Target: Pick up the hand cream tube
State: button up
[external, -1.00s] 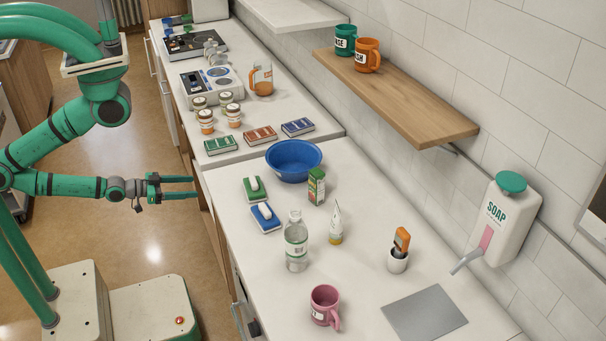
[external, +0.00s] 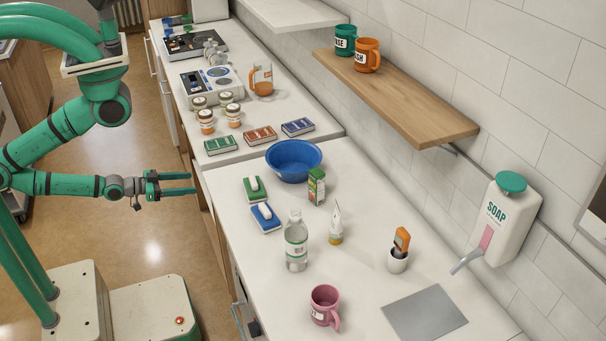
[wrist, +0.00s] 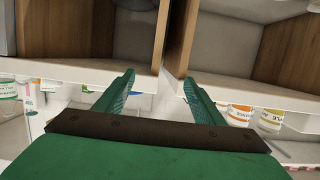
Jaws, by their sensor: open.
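The hand cream tube (external: 336,225) is white with a yellow base. It stands upright on the white counter, right of and behind the clear bottle (external: 296,243) in the external view. My gripper (external: 193,183) is open and empty, off the left edge of the counter and well apart from the tube. In the wrist view my gripper (wrist: 157,85) shows two green fingers spread apart with nothing between them. The tube cannot be made out in the wrist view.
A wooden shelf (external: 410,110) overhangs the back.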

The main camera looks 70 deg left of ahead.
jog(key=shift+c, duration=0.3)
jog(key=c, duration=0.8)
jog(key=shift+o, duration=0.2)
